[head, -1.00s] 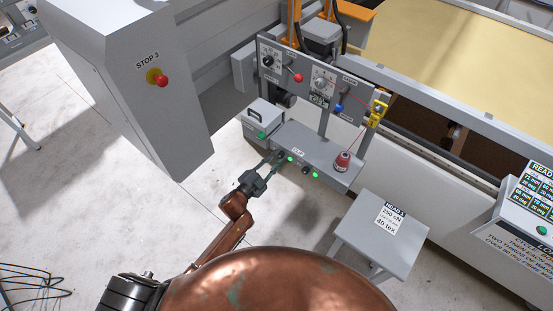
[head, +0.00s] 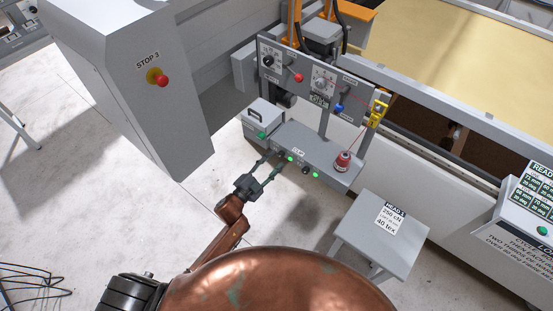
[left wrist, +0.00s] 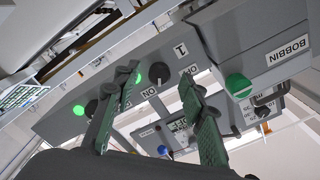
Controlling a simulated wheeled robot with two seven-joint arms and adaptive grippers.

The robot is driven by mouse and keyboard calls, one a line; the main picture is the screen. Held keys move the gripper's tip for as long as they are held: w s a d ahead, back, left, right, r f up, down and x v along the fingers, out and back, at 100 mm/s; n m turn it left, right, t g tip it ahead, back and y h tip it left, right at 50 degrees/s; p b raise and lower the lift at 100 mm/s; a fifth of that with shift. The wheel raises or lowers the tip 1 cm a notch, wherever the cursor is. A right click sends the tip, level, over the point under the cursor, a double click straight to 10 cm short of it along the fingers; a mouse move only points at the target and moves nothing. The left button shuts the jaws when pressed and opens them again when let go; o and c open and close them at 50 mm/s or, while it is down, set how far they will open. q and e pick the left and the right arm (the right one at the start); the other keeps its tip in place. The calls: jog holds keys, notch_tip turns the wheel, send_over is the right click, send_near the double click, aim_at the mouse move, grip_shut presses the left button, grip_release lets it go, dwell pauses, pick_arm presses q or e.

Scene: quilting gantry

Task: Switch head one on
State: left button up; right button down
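The grey control box (head: 318,160) hangs below the gauge panel. Its front face carries black knobs and lit green lamps. One lit lamp (head: 290,158) is close to my left gripper, and a black knob (head: 305,170) with another lit lamp (head: 315,175) is farther right. My left gripper (head: 271,164) is open and empty in front of the left end of this face. The left wrist view shows its green fingers (left wrist: 160,110) spread apart, with a black knob (left wrist: 159,72) and an ON-type label between them. Knob positions are too small to read. My right gripper is not in view.
A grey bobbin box (head: 262,118) with a green button sits left of the control box. A red thread cone (head: 343,161) stands on the control box. A grey stand (head: 380,235) carries the HEAD 1 card. A red stop button (head: 162,81) is on the cabinet at left.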

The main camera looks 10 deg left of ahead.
pick_arm(q)
jog(key=v, duration=1)
jog(key=shift+w, duration=0.1)
jog(key=s+a+f+n+g+y+b, duration=0.1)
jog(key=s+a+f+n+y, duration=0.15)
jog(key=f, duration=0.75)
jog(key=s+a+f+n+g+y+b, duration=0.15)
jog(key=a+f, duration=0.25)
jog(key=f, duration=0.7)
jog(key=s+a+f+n+g+y+b, duration=0.1)
jog(key=s+a+f+n+g+b, duration=0.15)
jog(key=f, duration=0.75)
jog(key=s+a+f+n+g+y+b, duration=0.1)
jog(key=s+a+f+g, duration=0.1)
jog(key=s+f, duration=0.65)
jog(key=s+a+f+n+g+y+b, duration=0.1)
jog(key=s+a+f+n+g, duration=0.3)
jog(key=f, duration=0.7)
jog(key=s+f+g+b, duration=0.1)
jog(key=s+f, duration=0.4)
jog(key=s, duration=0.5)
jog(key=s+d+f+n+g+b, duration=0.1)
jog(key=s+f+g, duration=0.1)
jog(key=s+f, duration=0.4)
jog(key=s+f+g+b, duration=0.1)
jog(key=s+f, duration=0.5)
jog(key=s, duration=0.7)
jog(key=shift+s+d+y+b, duration=0.3)
jog(key=shift+y+b, duration=0.1)
jog(key=shift+b, duration=0.05)
